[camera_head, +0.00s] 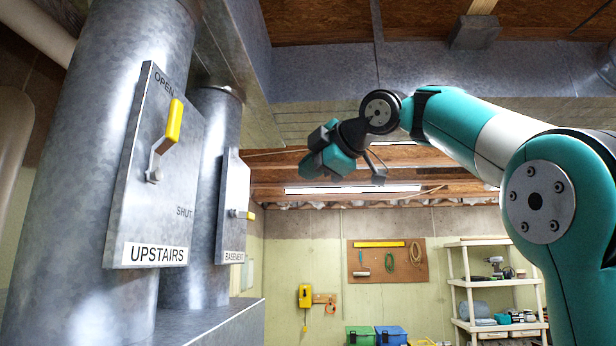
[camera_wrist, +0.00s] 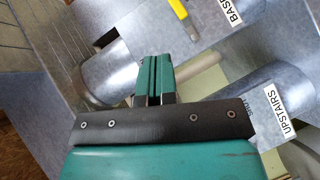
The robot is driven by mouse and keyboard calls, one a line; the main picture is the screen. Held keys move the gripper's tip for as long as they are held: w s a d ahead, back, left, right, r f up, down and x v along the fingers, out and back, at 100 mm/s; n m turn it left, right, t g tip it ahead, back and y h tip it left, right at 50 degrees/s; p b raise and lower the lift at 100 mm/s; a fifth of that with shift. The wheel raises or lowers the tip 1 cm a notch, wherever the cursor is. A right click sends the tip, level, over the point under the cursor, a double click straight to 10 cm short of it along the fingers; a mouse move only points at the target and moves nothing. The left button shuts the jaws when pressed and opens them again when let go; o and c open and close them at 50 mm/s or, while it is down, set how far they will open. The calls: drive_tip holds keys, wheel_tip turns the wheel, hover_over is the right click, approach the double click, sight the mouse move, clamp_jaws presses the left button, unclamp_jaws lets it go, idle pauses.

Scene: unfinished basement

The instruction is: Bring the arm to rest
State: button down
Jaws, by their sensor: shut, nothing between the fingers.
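My gripper (camera_head: 318,155) is raised in the middle of the head view, to the right of the duct plates and apart from them. In the wrist view its two teal fingers (camera_wrist: 155,72) are together with nothing between them. My arm reaches in from the right, bent at the elbow, and hangs in free air.
A damper plate marked UPSTAIRS (camera_head: 128,190) has its yellow lever (camera_head: 174,122) turned up toward OPEN. A plate marked BASEMENT (camera_head: 233,190) has its lever (camera_head: 243,215) about level. Overhead are a metal duct (camera_head: 330,83) and joists. A shelf (camera_head: 455,285) stands far right.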

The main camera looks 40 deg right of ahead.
drive_tip(key=w+f+m+g, duration=0.1)
drive_tip(key=w+f+m, duration=0.2)
drive_tip(key=f, duration=0.4)
drive_tip(key=w+f+m+g, duration=0.1)
drive_tip(key=w+f+m, duration=0.2)
drive_tip(key=f, duration=0.5)
drive_tip(key=s+a+f+m+g, duration=0.1)
drive_tip(key=a+f+m+g, duration=0.15)
drive_tip(key=f, duration=0.75)
drive_tip(key=s+a+f+m+g, duration=0.1)
drive_tip(key=a+f+m+g, duration=0.15)
drive_tip(key=f, duration=0.65)
drive_tip(key=s+f+m+g+h, duration=0.1)
drive_tip(key=s+f+m+g, duration=0.2)
drive_tip(key=s+f, duration=0.65)
drive_tip(key=s+f+m+g+h, duration=0.1)
drive_tip(key=s+f+m+g, duration=0.1)
drive_tip(key=s+f, duration=0.75)
drive_tip(key=s+a+f+n+g+y+b, duration=0.1)
drive_tip(key=s+a+f+n+y+b, duration=0.1)
drive_tip(key=a+f+b, duration=0.4)
drive_tip(key=s+a+f+n+g+y+b, duration=0.1)
drive_tip(key=s+a+f+n+b, duration=0.4)
drive_tip(key=b, duration=0.8)
drive_tip(key=a+f+y, duration=0.1)
drive_tip(key=a+f, duration=0.1)
drive_tip(key=a, duration=0.1)
drive_tip(key=shift+s+a+g, duration=0.25)
drive_tip(key=shift+a+g, duration=0.05)
drive_tip(key=shift+a, duration=0.1)
